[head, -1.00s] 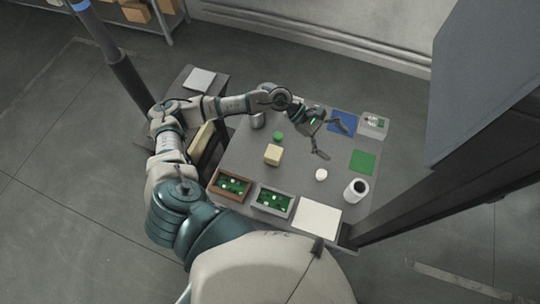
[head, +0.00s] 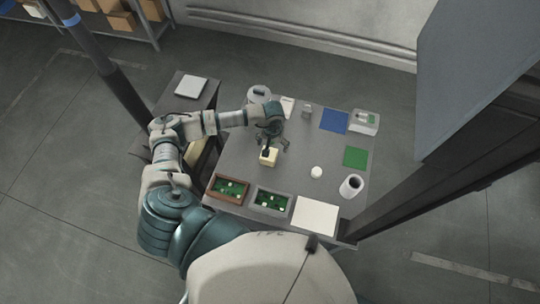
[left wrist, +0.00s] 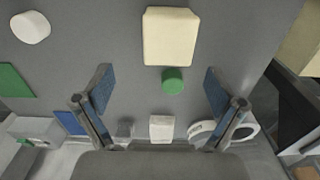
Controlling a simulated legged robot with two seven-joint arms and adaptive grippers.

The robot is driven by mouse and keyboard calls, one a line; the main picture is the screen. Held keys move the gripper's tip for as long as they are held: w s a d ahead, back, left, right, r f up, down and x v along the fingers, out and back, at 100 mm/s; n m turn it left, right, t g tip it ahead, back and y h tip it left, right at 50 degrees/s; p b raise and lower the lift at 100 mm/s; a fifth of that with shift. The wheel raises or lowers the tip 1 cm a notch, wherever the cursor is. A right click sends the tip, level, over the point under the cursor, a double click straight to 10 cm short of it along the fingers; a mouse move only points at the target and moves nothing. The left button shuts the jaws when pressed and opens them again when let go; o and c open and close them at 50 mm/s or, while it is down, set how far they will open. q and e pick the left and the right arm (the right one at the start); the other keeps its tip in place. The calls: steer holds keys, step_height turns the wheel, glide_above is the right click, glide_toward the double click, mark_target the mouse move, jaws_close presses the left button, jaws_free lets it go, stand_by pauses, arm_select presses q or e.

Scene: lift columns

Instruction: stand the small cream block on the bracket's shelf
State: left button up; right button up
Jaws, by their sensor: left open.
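The cream block (head: 269,157) sits on the grey table, left of the middle in the head view. It also shows at the top of the left wrist view (left wrist: 170,38). My left gripper (head: 275,147) is open and empty, above the table at the block's far side. In the left wrist view its fingers (left wrist: 158,92) are spread, with the block beyond their tips. A small grey upright piece (head: 306,110) at the table's far edge may be the bracket; its shelf is too small to make out. My right gripper is not in view.
A green disc (left wrist: 172,80) lies close to the block. A white round piece (head: 316,172) and a white cylinder (head: 351,186) stand to the right. Blue (head: 334,121) and green (head: 355,157) mats lie flat. Two trays (head: 271,201) (head: 228,188) line the near edge. The table's middle is clear.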

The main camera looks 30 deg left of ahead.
mark_target(271, 148)
arm_select(q)
step_height(271, 148, down, 3)
steer(key=shift+a+r, duration=0.1)
steer(key=shift+a, duration=0.05)
steer(key=shift+s+a+f, duration=0.1)
steer(key=shift+a+f, duration=0.1)
steer(key=shift+f, duration=0.15)
steer(key=shift+a+f+p, duration=0.15)
steer(key=shift+f+p, duration=0.15)
steer(key=shift+p, duration=0.05)
steer(key=f, duration=0.2)
steer(key=f+p, duration=0.1)
steer(key=shift+s+a+f, duration=0.15)
steer(key=shift+a+f, duration=0.05)
steer(key=shift+f, duration=0.15)
steer(key=shift+d+f, duration=0.2)
steer(key=shift+f, duration=0.3)
steer(key=shift+d, duration=0.1)
steer(key=c, duration=1.1)
steer(key=shift+a, duration=0.25)
steer(key=c, duration=0.6)
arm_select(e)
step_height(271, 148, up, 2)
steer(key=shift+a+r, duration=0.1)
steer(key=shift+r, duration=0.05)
